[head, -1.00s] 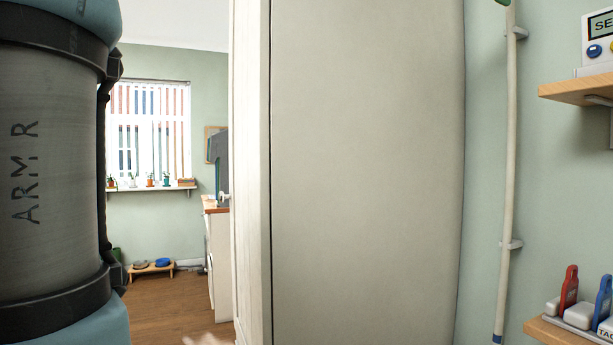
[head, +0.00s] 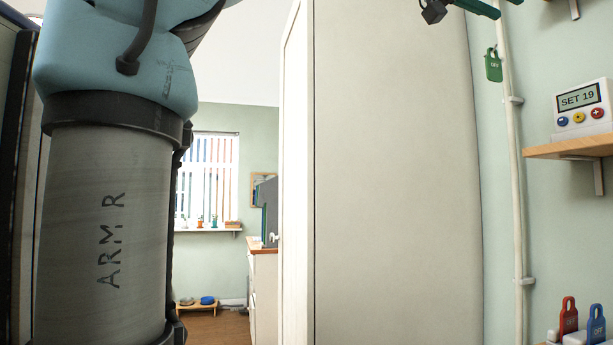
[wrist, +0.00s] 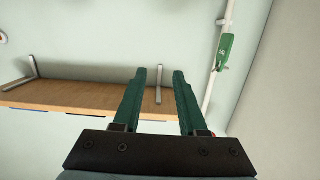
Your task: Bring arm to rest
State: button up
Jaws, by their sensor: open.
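My arm (head: 108,220), marked "ARM R", fills the left of the head view and rises out of the top. Part of my gripper (head: 474,8) shows at the top edge of the head view, right of centre, in front of the tall pale panel and close to the wall pipe. In the wrist view my gripper (wrist: 159,74) has two green fingers standing apart with nothing between them. The fingers overlap the picture of a wooden shelf (wrist: 70,95); I cannot tell the distance to it.
A tall pale cabinet (head: 395,180) stands in the middle. Right of it, a white wall pipe (head: 517,190) carries a green tag (head: 493,66), also in the wrist view (wrist: 226,52). A shelf (head: 575,149) holds a "SET 19" panel (head: 582,107). Red (head: 568,315) and blue (head: 596,322) tags stand below.

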jog(key=w+a+f+n+t+y, duration=0.1)
jog(key=w+a+f+n+y, duration=0.15)
jog(key=w+f, duration=0.6)
jog(key=w+a+f+n+t+y, duration=0.1)
jog(key=w+f+n+y, duration=0.3)
jog(key=f, duration=0.7)
jog(key=w+a+f+n+y, duration=0.1)
jog(key=w+a+f, duration=0.1)
jog(key=a+f, duration=0.35)
jog(key=w+a+f+y, duration=0.1)
jog(key=w+a+f, duration=0.15)
jog(key=f, duration=0.55)
jog(key=w+a+f+n+y, duration=0.1)
jog(key=w+a+f+y, duration=0.15)
jog(key=f, duration=0.45)
jog(key=s+a+f+n+g+y+p, duration=0.1)
jog(key=s+a+f+n+y, duration=0.15)
jog(key=a+f, duration=1.05)
jog(key=s+a+f+n+g+y, duration=0.2)
jog(key=s+a+f+g, duration=0.1)
jog(key=s+a+f, duration=0.8)
notch_tip(320, 180, down, 4)
jog(key=shift+s+a+r+n+g+p, duration=0.15)
jog(key=shift+s+a+n+g+p, duration=0.2)
jog(key=shift+s, duration=0.3)
